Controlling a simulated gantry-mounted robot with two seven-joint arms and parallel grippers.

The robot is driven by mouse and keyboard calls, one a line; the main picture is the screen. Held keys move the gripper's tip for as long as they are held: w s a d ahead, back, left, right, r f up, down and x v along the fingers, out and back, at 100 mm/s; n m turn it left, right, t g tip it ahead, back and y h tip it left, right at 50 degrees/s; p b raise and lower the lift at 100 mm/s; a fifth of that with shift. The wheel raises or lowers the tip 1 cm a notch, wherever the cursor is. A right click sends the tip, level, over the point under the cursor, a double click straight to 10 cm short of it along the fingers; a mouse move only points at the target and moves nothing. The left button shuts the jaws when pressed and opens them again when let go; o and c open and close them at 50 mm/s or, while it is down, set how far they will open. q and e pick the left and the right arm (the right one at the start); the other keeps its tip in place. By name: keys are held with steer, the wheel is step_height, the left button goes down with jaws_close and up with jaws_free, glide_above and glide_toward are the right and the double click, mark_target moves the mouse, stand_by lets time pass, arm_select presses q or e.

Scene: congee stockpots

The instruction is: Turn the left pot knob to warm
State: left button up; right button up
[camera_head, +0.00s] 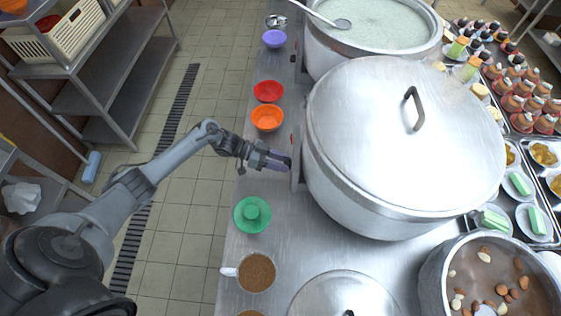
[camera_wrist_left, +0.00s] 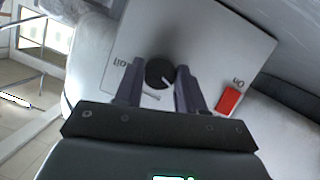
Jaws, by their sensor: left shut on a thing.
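A black round knob (camera_wrist_left: 158,72) with a white pointer mark sits on a pale control panel (camera_wrist_left: 205,40) in the left wrist view. My left gripper (camera_wrist_left: 160,85) is shut on the knob, with one finger on each side of it. In the head view my left gripper (camera_head: 280,162) reaches the panel on the side of the large lidded pot (camera_head: 390,120). The knob is hidden there. A red switch (camera_wrist_left: 228,100) is right of the knob, near a label; another label is at the left. A second pot (camera_head: 375,60), open and full of pale congee, stands behind. My right gripper is out of view.
Red (camera_head: 268,91) and orange (camera_head: 267,117) bowls stand behind my left gripper. A green bowl (camera_head: 252,213) and a brown-filled mug (camera_head: 256,271) stand in front of it. The tiled aisle (camera_head: 185,210) left of the counter is open.

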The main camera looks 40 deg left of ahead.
arm_select(q)
steer(key=o, duration=1)
steer(key=shift+o, duration=0.2)
steer(key=v, duration=1)
steer(key=shift+s+a, duration=0.2)
steer(key=shift+a, duration=0.15)
steer(key=shift+r, duration=0.1)
